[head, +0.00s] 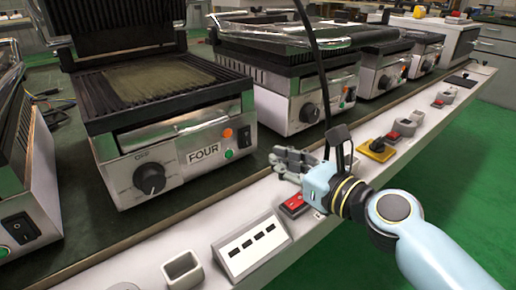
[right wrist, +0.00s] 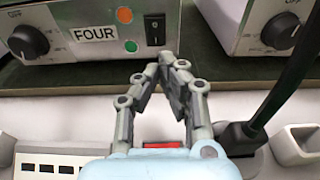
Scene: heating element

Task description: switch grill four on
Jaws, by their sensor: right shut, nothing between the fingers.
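Grill four (head: 175,150) stands left of centre in the head view, its lid raised, with a "FOUR" label (head: 204,155) on its front. Its black rocker switch (head: 244,137) sits at the right end of the front, beside an orange lamp and a green lamp. The switch also shows in the right wrist view (right wrist: 154,29), and its position cannot be read surely. My right gripper (head: 280,158) is shut and empty. Its fingertips, seen in the right wrist view (right wrist: 166,60), are just below and slightly right of the switch, apparently apart from it. My left gripper is not seen.
A black dial (head: 150,178) is on grill four's left front. Another grill (head: 305,100) stands to the right. The ledge carries a red switch (head: 294,204) under my right gripper and a white socket panel (head: 252,245). A black cable (head: 318,70) hangs close behind my gripper.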

